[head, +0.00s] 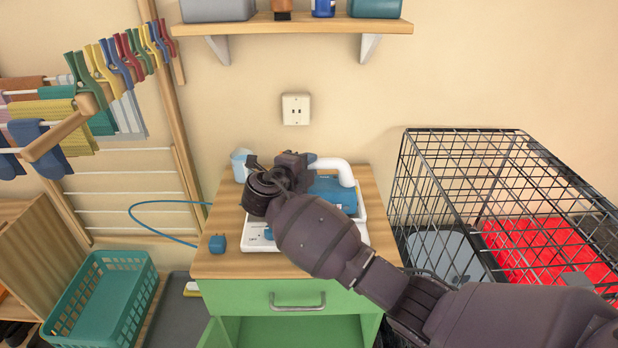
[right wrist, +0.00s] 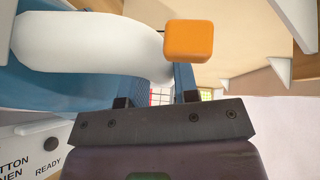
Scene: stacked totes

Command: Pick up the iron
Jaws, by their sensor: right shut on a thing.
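The iron, with a blue body (head: 335,193) and a white handle (head: 335,165), is over a white base (head: 262,245) on the wooden cabinet top. My right gripper (head: 308,160) reaches over it from the right and is shut on the handle's left end. In the right wrist view, the white handle (right wrist: 95,42) runs in to between my right gripper's fingers (right wrist: 158,88), above the blue body (right wrist: 30,90). My arm hides part of the iron and base, so I cannot tell whether they touch. My left gripper is not in view.
A wire crate (head: 480,165) stands close on the right. A blue plug (head: 217,243) lies on the cabinet top (head: 232,262), and a cup (head: 241,165) stands at its back. A wall shelf (head: 290,25) is above. A drying rack and teal basket (head: 105,290) are left.

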